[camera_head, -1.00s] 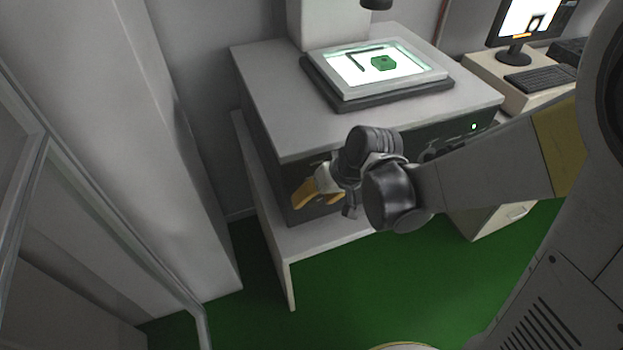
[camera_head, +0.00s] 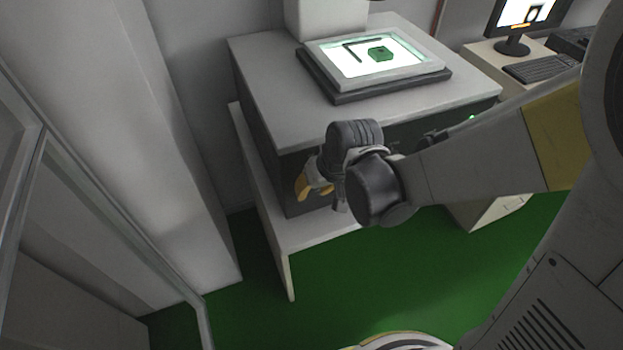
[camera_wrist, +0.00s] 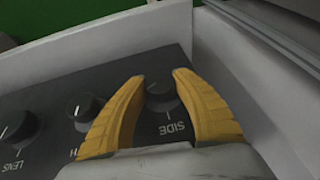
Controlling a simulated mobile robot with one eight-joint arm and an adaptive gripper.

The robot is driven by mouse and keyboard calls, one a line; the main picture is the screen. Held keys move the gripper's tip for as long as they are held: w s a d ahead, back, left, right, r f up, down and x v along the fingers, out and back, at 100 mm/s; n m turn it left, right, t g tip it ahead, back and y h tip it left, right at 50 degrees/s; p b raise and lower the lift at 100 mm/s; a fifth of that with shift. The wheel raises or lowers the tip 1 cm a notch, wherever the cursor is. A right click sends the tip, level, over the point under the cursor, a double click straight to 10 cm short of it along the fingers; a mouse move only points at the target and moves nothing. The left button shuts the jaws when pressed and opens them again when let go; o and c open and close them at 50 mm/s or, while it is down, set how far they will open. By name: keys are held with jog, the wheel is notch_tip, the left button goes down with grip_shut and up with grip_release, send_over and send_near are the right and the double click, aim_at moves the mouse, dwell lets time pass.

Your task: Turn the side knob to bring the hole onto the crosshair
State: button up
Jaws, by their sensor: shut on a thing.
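The side knob (camera_wrist: 160,96) is a dark round knob above the label SIDE on the black control panel (camera_wrist: 55,100). My gripper (camera_wrist: 160,77) has its two yellow fingers on either side of this knob and is shut on it. In the head view my gripper (camera_head: 303,188) is at the front of the machine, and the knob is hidden there. A green part (camera_head: 380,54) with a small dark spot on top lies on the lit stage (camera_head: 318,62). The monitor (camera_head: 517,14) shows a dark shape on white; I cannot make out a crosshair.
A knob marked LENS (camera_wrist: 18,128) and another knob (camera_wrist: 84,108) sit left of the side knob. A pale wall (camera_wrist: 215,60) stands close to the right of the panel. A keyboard (camera_head: 540,66) lies before the monitor. The green floor is clear.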

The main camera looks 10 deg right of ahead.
jog(key=shift+a+n+t+h, duration=0.2)
jog(key=shift+n+t+h, duration=0.1)
jog(key=shift+h, duration=0.9)
jog(key=t+h+b, duration=0.1)
jog(key=h+b, duration=0.1)
jog(key=h, duration=0.1)
jog(key=shift+f+n, duration=0.2)
jog(key=shift+n, duration=0.1)
jog(key=t+h+b, duration=0.1)
jog(key=h+b, duration=0.1)
jog(key=h, duration=0.1)
jog(key=shift+n+b, duration=0.3)
jog(key=shift+n, duration=0.1)
jog(key=shift+r+n+t+h+b, duration=0.1)
jog(key=shift+n+t+h+b, duration=0.35)
jog(key=shift+h, duration=0.85)
jog(key=o, duration=1.2)
jog(key=shift+d, duration=0.1)
jog(key=v, duration=0.7)
jog(key=shift+s+a, duration=0.25)
jog(key=shift+s, duration=0.05)
